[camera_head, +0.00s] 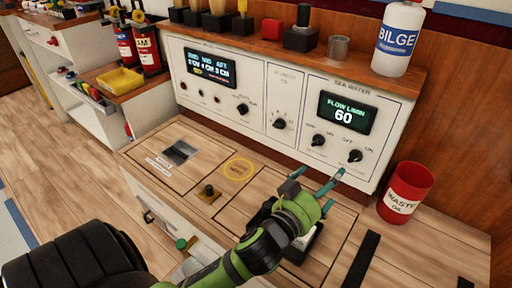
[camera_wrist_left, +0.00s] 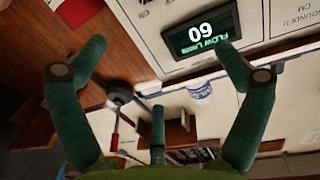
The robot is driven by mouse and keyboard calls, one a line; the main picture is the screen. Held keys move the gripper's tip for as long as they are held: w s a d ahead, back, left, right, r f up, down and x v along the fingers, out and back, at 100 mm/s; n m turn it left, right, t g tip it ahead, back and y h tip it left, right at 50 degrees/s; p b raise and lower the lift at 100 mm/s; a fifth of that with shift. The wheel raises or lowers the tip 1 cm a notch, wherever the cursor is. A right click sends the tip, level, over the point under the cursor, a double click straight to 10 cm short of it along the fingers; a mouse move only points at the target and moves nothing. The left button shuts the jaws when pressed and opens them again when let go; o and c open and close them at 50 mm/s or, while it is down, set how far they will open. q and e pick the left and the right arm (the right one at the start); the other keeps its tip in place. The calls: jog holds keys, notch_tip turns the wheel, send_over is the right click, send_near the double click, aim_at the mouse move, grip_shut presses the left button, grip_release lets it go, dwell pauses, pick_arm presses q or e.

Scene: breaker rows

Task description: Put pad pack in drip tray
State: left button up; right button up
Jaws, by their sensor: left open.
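My left gripper (camera_head: 318,187) is open above the right part of the wooden counter, its fingers spread towards the instrument panel. In the left wrist view its green fingers (camera_wrist_left: 157,80) are apart, with nothing seen between them. A dark-edged, tray-like item with a white part (camera_head: 304,245) lies on the counter under my left gripper, mostly hidden by it. I cannot tell whether this is the drip tray or the pad pack. A shallow yellow tray (camera_head: 120,81) sits on the low shelf unit at the left. My right gripper is not in view.
A red waste bin (camera_head: 406,192) stands on the counter right of my gripper. The panel (camera_head: 295,110) rises behind. A bilge bottle (camera_head: 397,38) and a red block (camera_head: 271,29) stand on its top ledge. A small black knob (camera_head: 209,191) stands left of my gripper.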

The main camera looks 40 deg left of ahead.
pick_arm(q)
jog(key=s+a+f+g+y, duration=0.25)
jog(key=s+f+g, duration=0.4)
jog(key=f, duration=0.55)
jog(key=s+f+g+h, duration=0.1)
jog(key=s+f+g, duration=0.2)
jog(key=s, duration=0.5)
jog(key=s+f+m+g+h, duration=0.1)
jog(key=s+f+g, duration=0.3)
jog(key=s, duration=0.4)
jog(key=shift+d+f+m, duration=0.3)
jog(key=shift+f, duration=0.55)
jog(key=shift+g, duration=0.25)
